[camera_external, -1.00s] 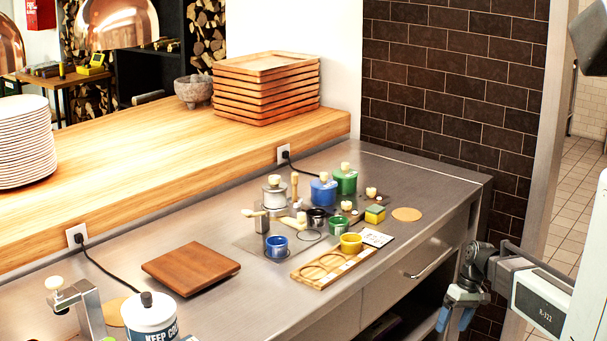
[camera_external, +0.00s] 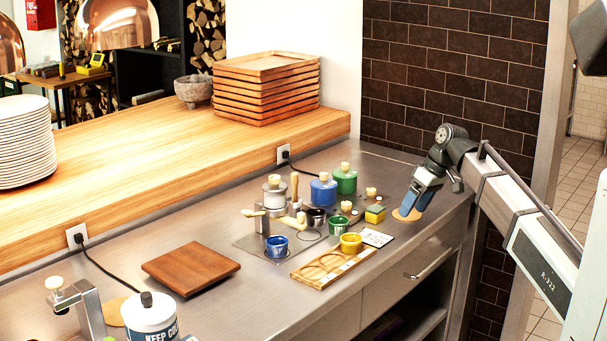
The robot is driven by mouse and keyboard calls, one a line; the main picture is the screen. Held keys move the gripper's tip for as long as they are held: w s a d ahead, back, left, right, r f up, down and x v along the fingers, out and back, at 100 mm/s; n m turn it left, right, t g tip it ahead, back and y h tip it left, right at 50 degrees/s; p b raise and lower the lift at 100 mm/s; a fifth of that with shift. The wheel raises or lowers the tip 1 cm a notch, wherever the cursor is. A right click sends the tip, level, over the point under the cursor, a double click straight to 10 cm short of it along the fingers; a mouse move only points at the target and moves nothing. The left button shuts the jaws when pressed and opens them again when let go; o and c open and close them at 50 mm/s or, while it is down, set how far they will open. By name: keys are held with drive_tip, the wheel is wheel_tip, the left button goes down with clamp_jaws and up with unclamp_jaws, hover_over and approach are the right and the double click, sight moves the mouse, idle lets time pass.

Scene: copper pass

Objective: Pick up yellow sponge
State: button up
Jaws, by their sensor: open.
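The yellow sponge (camera_external: 375,214), with a dark green side, lies on the steel counter (camera_external: 215,312) near its right end. My gripper (camera_external: 410,213) points down, just to the right of the sponge, above a round cork mat (camera_external: 400,216) that it partly covers. My gripper is open and holds nothing that I can see. A clear gap shows between it and the sponge.
Blue (camera_external: 323,190) and green (camera_external: 345,179) lidded jars stand behind the sponge. A yellow cup (camera_external: 351,243), a white card (camera_external: 377,238) and a wooden tray with round holes (camera_external: 318,268) lie in front. Small knobbed pieces stand close to its left.

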drive_tip(key=w+a+r+t+h, duration=0.1)
drive_tip(key=w+a+r, duration=0.2)
drive_tip(key=r, duration=0.1)
drive_tip(key=w+a+r+t, duration=0.1)
drive_tip(key=w+a+r, duration=0.15)
drive_tip(key=r, duration=0.25)
hover_over(377, 209)
drive_tip(key=d, duration=0.1)
drive_tip(key=shift+n, duration=0.4)
wheel_tip(377, 209, down, 8)
drive_tip(key=shift+s+d+r, duration=0.1)
drive_tip(key=shift+s, duration=0.05)
drive_tip(key=shift+w+a+f, duration=0.1)
drive_tip(key=shift+a+f, duration=0.05)
drive_tip(key=shift+f, duration=0.75)
drive_tip(key=shift+w+a+f, duration=0.1)
drive_tip(key=shift+a+f, duration=0.1)
drive_tip(key=shift+f, duration=0.75)
drive_tip(key=shift+a+f, duration=0.15)
drive_tip(key=shift+f, duration=0.75)
drive_tip(key=shift+c, duration=0.4)
drive_tip(key=c, duration=0.9)
drive_tip(key=shift+c, duration=0.2)
